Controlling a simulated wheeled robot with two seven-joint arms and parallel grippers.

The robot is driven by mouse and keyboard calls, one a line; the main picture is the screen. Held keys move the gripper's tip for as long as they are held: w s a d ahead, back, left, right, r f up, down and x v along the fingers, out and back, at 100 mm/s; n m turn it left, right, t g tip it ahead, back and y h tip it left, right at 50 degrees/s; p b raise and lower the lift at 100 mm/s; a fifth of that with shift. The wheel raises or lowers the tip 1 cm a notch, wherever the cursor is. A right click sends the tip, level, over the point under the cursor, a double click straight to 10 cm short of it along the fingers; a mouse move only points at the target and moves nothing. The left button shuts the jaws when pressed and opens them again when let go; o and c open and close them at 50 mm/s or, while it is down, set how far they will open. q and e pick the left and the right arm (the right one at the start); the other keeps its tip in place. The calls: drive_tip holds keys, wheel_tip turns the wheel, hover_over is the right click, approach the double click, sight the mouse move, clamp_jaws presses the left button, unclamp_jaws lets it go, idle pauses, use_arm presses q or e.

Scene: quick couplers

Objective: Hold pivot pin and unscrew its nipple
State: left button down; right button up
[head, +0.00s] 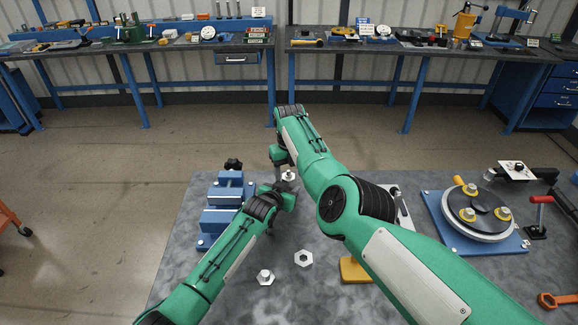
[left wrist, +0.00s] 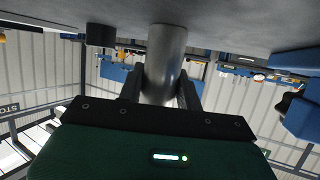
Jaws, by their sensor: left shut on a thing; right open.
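My left gripper (head: 284,190) is low over the grey table, shut on a grey cylinder. In the left wrist view this cylinder, likely the pivot pin (left wrist: 166,52), stands between the two dark fingers (left wrist: 160,88). In the head view its body is mostly hidden by the gripper. A pale hex-shaped piece (head: 289,176), likely its nipple, shows just beyond the left gripper. My right gripper (head: 283,160) is open and points down, close above and beside that piece; its fingertips are small and partly hidden, and I cannot tell whether they touch it.
A blue vise (head: 222,215) stands left of the grippers. A loose hex nut (head: 303,258) and a hex piece with a stud (head: 265,277) lie in front. A round fixture on a blue plate (head: 478,213) and an orange wrench (head: 556,300) are at right.

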drive_tip(key=shift+a+f, duration=0.15)
drive_tip(key=shift+f, duration=0.35)
